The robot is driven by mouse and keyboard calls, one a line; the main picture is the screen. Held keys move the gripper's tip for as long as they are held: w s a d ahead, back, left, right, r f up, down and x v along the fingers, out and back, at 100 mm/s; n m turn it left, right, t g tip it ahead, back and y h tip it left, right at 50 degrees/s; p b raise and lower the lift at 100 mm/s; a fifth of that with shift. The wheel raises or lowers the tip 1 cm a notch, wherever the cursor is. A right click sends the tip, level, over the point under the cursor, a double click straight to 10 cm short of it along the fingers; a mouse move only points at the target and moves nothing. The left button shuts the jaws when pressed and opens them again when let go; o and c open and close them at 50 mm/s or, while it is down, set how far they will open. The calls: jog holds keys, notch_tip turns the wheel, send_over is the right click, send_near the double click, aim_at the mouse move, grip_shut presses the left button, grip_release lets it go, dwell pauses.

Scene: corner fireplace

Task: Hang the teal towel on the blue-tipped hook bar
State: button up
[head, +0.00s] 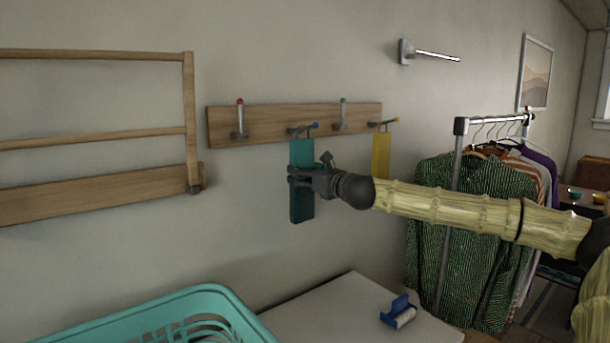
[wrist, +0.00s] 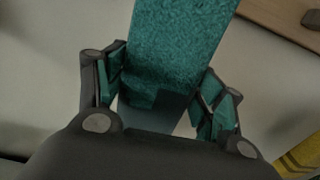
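The teal towel (head: 301,207) hangs straight down as a narrow strip below the blue-tipped hook bar (head: 303,128) on the wooden wall rail. Its top edge meets the bar; whether it is looped over the bar is too small to tell. My gripper (head: 293,178) is at the middle of the towel, reaching in from the right. In the wrist view, the fingers of my gripper (wrist: 160,95) stand apart on either side of the towel (wrist: 180,45), with a gap by the right finger. The gripper hides part of the towel in the head view.
A yellow towel (head: 380,155) hangs on a hook to the right. The wooden rail (head: 265,120) also has a red-tipped hook (head: 240,118). A clothes rack (head: 459,127) stands at right.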

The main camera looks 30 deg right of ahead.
jog(key=o, duration=0.5)
jog(key=shift+s, duration=0.1)
jog(key=s, duration=0.7)
jog(key=s+d, duration=0.1)
jog(key=s, duration=0.3)
jog(key=shift+s, duration=0.35)
